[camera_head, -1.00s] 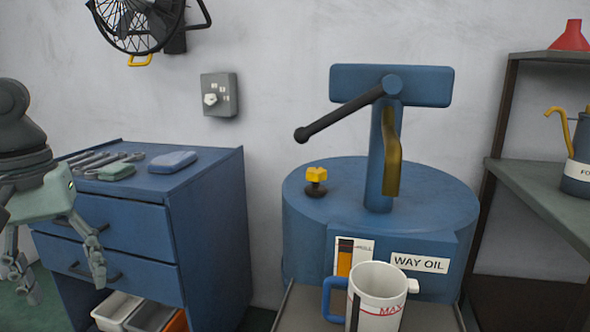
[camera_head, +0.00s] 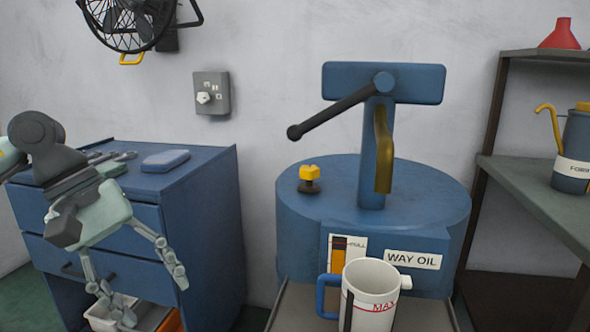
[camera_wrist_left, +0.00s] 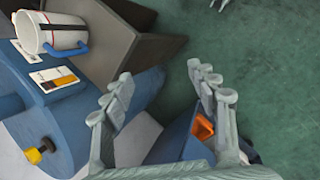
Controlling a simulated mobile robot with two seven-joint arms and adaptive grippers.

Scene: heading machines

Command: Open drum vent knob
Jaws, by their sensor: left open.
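The vent knob (camera_head: 310,173) is a small yellow cap on a dark stem, upright on the left of the blue drum's top (camera_head: 425,200). In the left wrist view the knob (camera_wrist_left: 34,155) shows at the lower left, clear of the fingers. My left gripper (camera_head: 155,300) is open and empty, in front of the blue cabinet, left of and lower than the knob. Its spread fingers (camera_wrist_left: 160,72) also show in the left wrist view. My right gripper is not seen.
A white mug (camera_head: 370,290) with a blue handle stands before the drum. A pump with a long black lever (camera_head: 340,112) rises from the drum top. The blue cabinet (camera_head: 205,220) stands at the left, with a gap between it and the drum.

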